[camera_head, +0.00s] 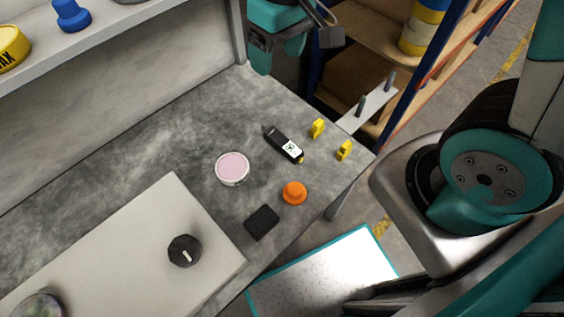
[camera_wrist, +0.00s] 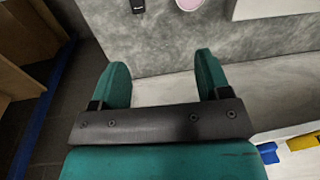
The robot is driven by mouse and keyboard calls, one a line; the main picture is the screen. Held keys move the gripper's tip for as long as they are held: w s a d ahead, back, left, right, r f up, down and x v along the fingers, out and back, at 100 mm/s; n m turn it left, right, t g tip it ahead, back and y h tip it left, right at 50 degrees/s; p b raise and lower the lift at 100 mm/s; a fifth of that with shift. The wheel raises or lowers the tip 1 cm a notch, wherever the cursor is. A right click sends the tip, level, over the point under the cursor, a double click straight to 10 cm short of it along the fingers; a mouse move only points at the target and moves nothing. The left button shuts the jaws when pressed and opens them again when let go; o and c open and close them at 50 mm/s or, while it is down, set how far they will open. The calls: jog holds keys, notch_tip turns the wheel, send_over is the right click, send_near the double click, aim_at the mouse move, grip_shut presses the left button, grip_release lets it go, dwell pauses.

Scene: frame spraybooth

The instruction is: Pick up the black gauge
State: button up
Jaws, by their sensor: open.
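The black gauge (camera_head: 283,144) is a slim dark handheld device with a white patterned label and a yellow tip. It lies flat on the grey worktop (camera_head: 140,150), towards its right end. In the wrist view, part of the gauge (camera_wrist: 138,6) shows at the top edge, cut off by the frame. My gripper (camera_head: 290,48) is at the top of the head view, up by the back corner of the worktop and apart from the gauge. In the wrist view, its two teal fingers (camera_wrist: 162,62) are spread with nothing between them.
Near the gauge are two yellow pieces (camera_head: 318,128), a round pink-topped tin (camera_head: 232,168), an orange knob-shaped piece (camera_head: 294,193) and a black square pad (camera_head: 262,222). A pale raised board (camera_head: 120,250) bears a dark knob (camera_head: 184,251). Shelving (camera_head: 372,70) stands beyond the right end.

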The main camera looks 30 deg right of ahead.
jog(key=h+b, duration=0.1)
jog(key=b, duration=0.6)
send_over(281, 140)
notch_tip(281, 140, down, 15)
jog(key=shift+m, duration=0.3)
jog(key=f, duration=0.3)
jog(key=f+b, duration=0.1)
jog(key=f, duration=0.3)
jog(key=f+b, duration=0.1)
jog(key=f, duration=0.2)
jog(key=shift+w+a+f, duration=0.2)
jog(key=shift+w+f, duration=0.1)
jog(key=shift+f, duration=0.1)
jog(key=f, duration=0.2)
jog(key=f+b, duration=0.1)
jog(key=f, duration=0.1)
jog(key=f+b, duration=0.1)
jog(key=shift+s+d+f, duration=0.2)
jog(key=shift+s+f, duration=0.15)
jog(key=shift+f, duration=0.05)
jog(key=c, duration=1.2)
jog(key=shift+o, duration=0.2)
jog(key=shift+r, duration=0.15)
